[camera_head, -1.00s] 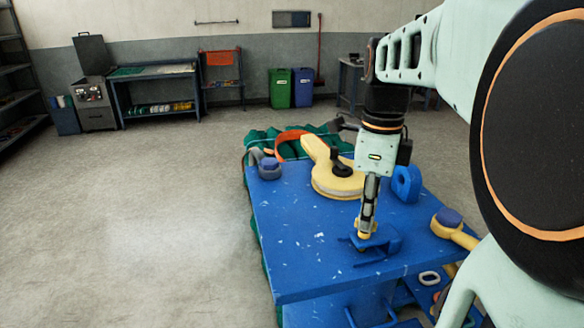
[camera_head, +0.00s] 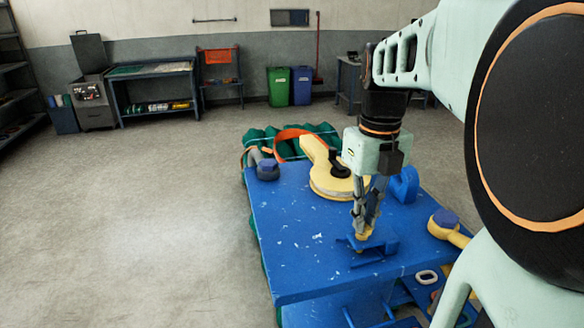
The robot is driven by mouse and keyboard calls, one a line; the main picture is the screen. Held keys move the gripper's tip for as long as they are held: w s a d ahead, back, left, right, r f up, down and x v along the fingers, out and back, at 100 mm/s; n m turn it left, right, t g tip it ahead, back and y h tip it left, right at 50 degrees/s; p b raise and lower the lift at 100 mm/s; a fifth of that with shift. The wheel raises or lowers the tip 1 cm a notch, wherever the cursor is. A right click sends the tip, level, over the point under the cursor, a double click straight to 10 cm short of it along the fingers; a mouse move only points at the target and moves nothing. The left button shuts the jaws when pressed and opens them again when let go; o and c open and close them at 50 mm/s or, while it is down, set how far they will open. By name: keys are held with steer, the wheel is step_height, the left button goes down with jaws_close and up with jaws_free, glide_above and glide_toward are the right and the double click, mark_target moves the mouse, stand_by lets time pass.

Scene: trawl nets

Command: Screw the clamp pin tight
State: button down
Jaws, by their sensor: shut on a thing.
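A blue clamp (camera_head: 375,246) sits near the front edge of the blue table (camera_head: 300,262). A small yellow clamp pin (camera_head: 363,233) shows at its top. My gripper (camera_head: 362,226) points straight down over the clamp and is shut on the pin, with its fingertips at the yellow head. The fingers cover part of the pin, and its thread cannot be seen.
A yellow round tool with a black knob (camera_head: 335,180) lies behind the clamp. A blue ring-like part (camera_head: 405,185) stands to its right. A yellow handle with a blue cap (camera_head: 450,228) lies at the right edge. The left tabletop is clear.

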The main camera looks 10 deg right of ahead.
steer(key=shift+w+r+m, duration=0.15)
steer(key=shift+r+m, duration=0.05)
steer(key=shift+m, duration=0.4)
steer(key=c, duration=2.1)
jaws_free()
steer(key=shift+f, duration=0.1)
step_height(320, 180, up, 12)
